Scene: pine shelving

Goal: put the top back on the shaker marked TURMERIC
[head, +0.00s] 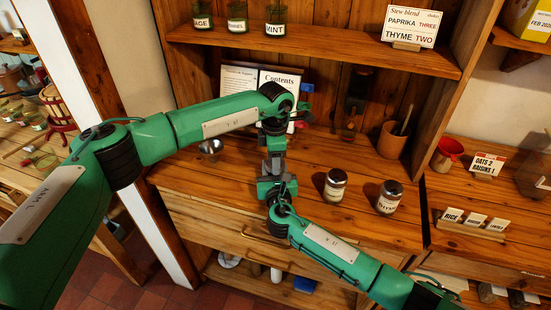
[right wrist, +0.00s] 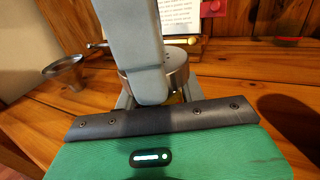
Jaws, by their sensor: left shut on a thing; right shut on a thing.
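My left gripper (head: 273,150) reaches down over the counter from the left and is shut on a metal top (right wrist: 178,62) with small holes. In the right wrist view its grey finger (right wrist: 138,50) stands in front of the top. My right gripper (head: 271,168), from the lower right, is shut on a shaker, of which only a yellowish bit (right wrist: 180,97) shows just under the top. The grippers meet closely and hide the shaker in the head view. Its label is not visible. I cannot tell whether the top is seated on the shaker or just above it.
Two dark-lidded shakers (head: 335,185) (head: 388,197) stand to the right on the counter. A wooden cup (head: 392,140) with a utensil, a dark mill (head: 352,112) and an open book (head: 280,80) are behind.

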